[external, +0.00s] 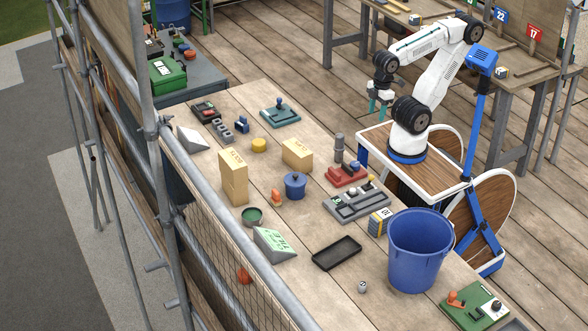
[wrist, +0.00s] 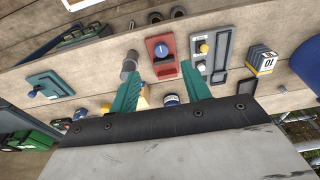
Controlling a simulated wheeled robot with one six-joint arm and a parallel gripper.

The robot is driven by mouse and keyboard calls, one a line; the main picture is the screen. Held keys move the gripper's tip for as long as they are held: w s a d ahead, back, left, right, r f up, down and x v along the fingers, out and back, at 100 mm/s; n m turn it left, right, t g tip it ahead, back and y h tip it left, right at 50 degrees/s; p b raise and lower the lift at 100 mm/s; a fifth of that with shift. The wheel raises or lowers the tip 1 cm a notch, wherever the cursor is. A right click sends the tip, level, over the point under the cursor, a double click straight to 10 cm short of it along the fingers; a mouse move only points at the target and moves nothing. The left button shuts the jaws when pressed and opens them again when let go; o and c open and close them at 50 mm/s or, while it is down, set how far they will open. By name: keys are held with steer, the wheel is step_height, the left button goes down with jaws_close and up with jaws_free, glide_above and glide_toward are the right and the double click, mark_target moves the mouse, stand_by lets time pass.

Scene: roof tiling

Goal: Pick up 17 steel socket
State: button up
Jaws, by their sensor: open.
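A grey metallic cylinder (external: 339,146) stands upright on the plank table beside a red block; it also shows in the wrist view (wrist: 129,64). It may be the steel socket, but I cannot read a number on it. A smaller grey piece (external: 362,287) lies near the table's front, also without a readable number. My gripper (external: 379,110) has teal fingers, is open and empty, and hangs above the far side of the table, right of the grey cylinder. In the wrist view my open fingers (wrist: 158,74) spread below the red block.
The red block (external: 347,174), a grey tray (external: 356,205) and a blue bucket (external: 419,250) stand along the table's right side. Yellow blocks (external: 233,177) and a blue pot (external: 295,186) are farther left. A red 17 sign (external: 535,26) stands on the back bench.

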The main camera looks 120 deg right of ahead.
steer(key=m+y, duration=1.3)
steer(key=m, duration=0.4)
glide_above(362, 282)
steer(key=s+d, duration=0.5)
steer(key=d, duration=0.3)
step_height(362, 282, down, 14)
steer(key=w+a+f+m+t, duration=0.1)
steer(key=f, duration=0.1)
steer(key=w+a+f+m, duration=0.1)
steer(key=f, duration=0.2)
steer(key=w+a+f+m+t, duration=0.1)
steer(key=f+m, duration=0.1)
steer(key=f, duration=0.1)
steer(key=shift+w+a+t, duration=0.2)
steer(key=shift+a+t, duration=0.05)
steer(key=shift+t, duration=0.05)
steer(key=x, duration=0.7)
steer(key=shift+w+a+f, duration=0.15)
steer(key=shift+a+f, duration=0.1)
steer(key=shift+f, duration=0.1)
steer(key=shift+c, duration=0.3)
